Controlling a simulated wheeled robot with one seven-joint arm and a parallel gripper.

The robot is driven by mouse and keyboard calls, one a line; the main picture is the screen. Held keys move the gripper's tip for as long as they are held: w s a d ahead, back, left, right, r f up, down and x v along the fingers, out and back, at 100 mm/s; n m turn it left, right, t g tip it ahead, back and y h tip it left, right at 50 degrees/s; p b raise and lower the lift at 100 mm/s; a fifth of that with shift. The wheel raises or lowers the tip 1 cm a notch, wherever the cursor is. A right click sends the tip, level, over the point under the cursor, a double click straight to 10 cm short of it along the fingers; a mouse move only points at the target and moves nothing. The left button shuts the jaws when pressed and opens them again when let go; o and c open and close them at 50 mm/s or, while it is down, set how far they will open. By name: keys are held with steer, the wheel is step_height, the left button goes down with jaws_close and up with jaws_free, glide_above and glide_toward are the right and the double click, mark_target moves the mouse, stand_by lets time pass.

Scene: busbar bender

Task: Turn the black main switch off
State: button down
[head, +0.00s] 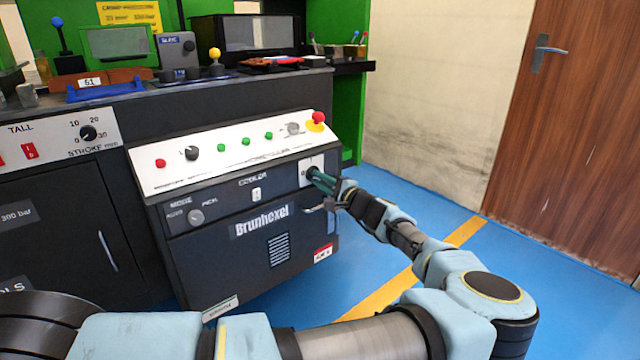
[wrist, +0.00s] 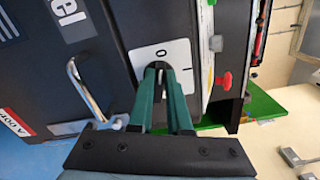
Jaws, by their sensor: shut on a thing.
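The black main switch (wrist: 156,66) is a small knob on a white plate (wrist: 178,54) marked O and I. The plate sits at the right end of the machine's dark front panel, and it also shows in the head view (head: 305,163). My gripper (wrist: 159,74) has its two green fingers closed on the knob, one on each side. In the head view my gripper (head: 318,178) reaches the plate from the right. The fingers cover much of the knob, so I cannot tell which mark it points to.
A metal handle (wrist: 85,88) juts out close beside my fingers. A red emergency stop (head: 317,119) on a yellow base and several buttons sit on the sloped white panel (head: 230,152) above. Blue floor (head: 420,190) lies open to the right, before a wooden door (head: 580,140).

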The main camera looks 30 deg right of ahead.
steer(key=shift+a+f+n+b, duration=0.15)
steer(key=shift+n+b, duration=0.25)
steer(key=shift+n, duration=0.45)
steer(key=shift+d+f+n+b, duration=0.15)
steer(key=shift+n+b, duration=0.25)
steer(key=shift+n, duration=0.45)
steer(key=shift+a, duration=0.1)
steer(key=c, duration=0.9)
jaws_free()
steer(key=shift+o, duration=0.2)
steer(key=shift+s+r, duration=0.1)
steer(key=shift+s, duration=0.05)
steer(key=s+d+p, duration=0.1)
steer(key=s+d, duration=0.1)
steer(key=s, duration=0.8)
steer(key=shift+s, duration=0.2)
